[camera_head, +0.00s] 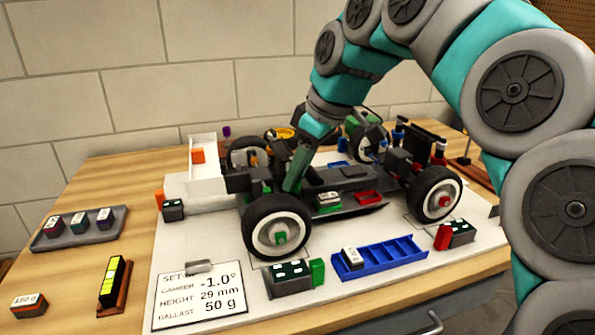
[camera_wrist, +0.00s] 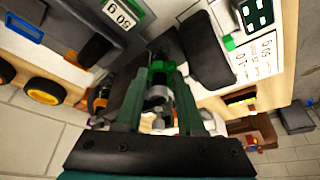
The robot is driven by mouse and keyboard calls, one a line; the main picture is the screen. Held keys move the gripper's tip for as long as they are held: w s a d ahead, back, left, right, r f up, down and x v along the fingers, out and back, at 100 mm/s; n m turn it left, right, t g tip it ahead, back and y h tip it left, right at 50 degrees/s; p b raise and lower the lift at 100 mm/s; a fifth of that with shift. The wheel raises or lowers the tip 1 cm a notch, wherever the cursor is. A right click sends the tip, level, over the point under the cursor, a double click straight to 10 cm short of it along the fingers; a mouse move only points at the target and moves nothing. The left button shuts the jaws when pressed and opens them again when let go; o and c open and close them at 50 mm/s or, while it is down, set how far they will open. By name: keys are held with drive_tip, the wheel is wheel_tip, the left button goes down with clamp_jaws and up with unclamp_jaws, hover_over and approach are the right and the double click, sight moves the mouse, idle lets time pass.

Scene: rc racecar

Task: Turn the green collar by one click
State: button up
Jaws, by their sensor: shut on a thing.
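The green collar (camera_wrist: 158,70) shows between my fingertips in the wrist view, around a grey shaft-like part. My gripper (camera_wrist: 157,82) is shut on it, with one dark green finger on each side. In the head view my gripper (camera_head: 293,182) reaches down into the front part of the RC car (camera_head: 345,190), behind the near front wheel (camera_head: 276,226). The collar itself is hidden there by the fingers and car parts. Any marks on the collar are too small to read.
A setup card (camera_head: 200,294) reads camber -1.0°, height 29 mm, ballast 50 g. A blue divided tray (camera_head: 405,250) and dark display boxes (camera_head: 288,279) stand in front of the car. A grey tray (camera_head: 80,236) with several blocks is at left. The wood between is mostly bare.

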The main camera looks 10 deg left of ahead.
clamp_jaws()
drive_tip(key=shift+f+m+t, duration=0.1)
drive_tip(key=shift+m+t, duration=0.3)
drive_tip(key=shift+m, duration=0.6)
drive_tip(key=m, duration=0.1)
drive_tip(key=m+t, duration=0.1)
drive_tip(key=m, duration=0.1)
drive_tip(key=shift+s+a+h+b, duration=0.1)
drive_tip(key=shift+s+h+b, duration=0.1)
drive_tip(key=shift+h+b, duration=0.15)
drive_tip(key=o, duration=0.7)
unclamp_jaws()
drive_tip(key=shift+v, duration=4)
